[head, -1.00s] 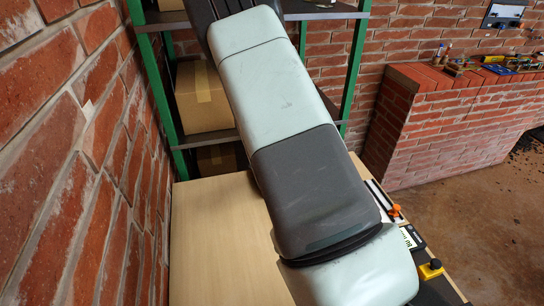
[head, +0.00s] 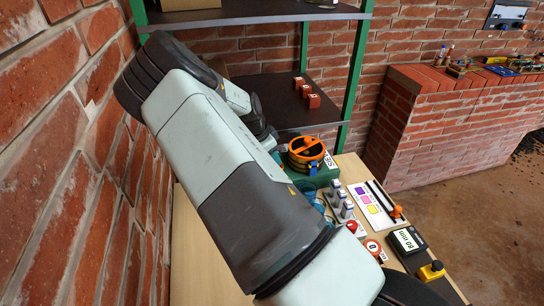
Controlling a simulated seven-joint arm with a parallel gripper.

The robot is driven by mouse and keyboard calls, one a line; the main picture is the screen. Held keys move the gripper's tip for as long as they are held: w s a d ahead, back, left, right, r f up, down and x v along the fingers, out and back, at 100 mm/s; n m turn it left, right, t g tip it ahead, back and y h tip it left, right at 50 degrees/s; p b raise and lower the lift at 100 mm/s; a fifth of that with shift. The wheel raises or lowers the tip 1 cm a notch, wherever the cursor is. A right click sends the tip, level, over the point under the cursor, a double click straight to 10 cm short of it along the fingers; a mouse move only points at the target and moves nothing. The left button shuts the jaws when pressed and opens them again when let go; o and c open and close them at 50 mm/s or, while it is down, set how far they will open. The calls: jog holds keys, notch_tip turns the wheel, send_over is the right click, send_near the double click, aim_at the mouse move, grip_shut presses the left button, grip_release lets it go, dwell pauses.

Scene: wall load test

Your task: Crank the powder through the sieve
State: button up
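The sieve (head: 307,148) is a round orange-rimmed unit with an orange crossbar on top, on a green base with a partly readable label. It stands at the far side of the wooden bench (head: 185,262). My arm crosses the view from bottom right to upper left, then bends back toward the sieve. The dark end of my arm, with my gripper (head: 272,140), is just left of the sieve, mostly behind my own arm. Its fingers cannot be made out, nor whether it touches the crank. No powder can be made out.
Right of the sieve are grey posts (head: 340,203), a red button (head: 352,227), a coloured panel with an orange-knobbed slider (head: 396,212), a display (head: 408,239) and a yellow button (head: 431,270). Behind is a green-framed shelf (head: 265,90) with red blocks (head: 307,90). A brick wall (head: 60,150) stands close left.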

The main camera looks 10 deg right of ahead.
jog(key=shift+w+f+m, duration=0.1)
jog(key=shift+m, duration=0.4)
jog(key=o, duration=1)
jog(key=v, duration=1.1)
jog(key=shift+w, duration=0.15)
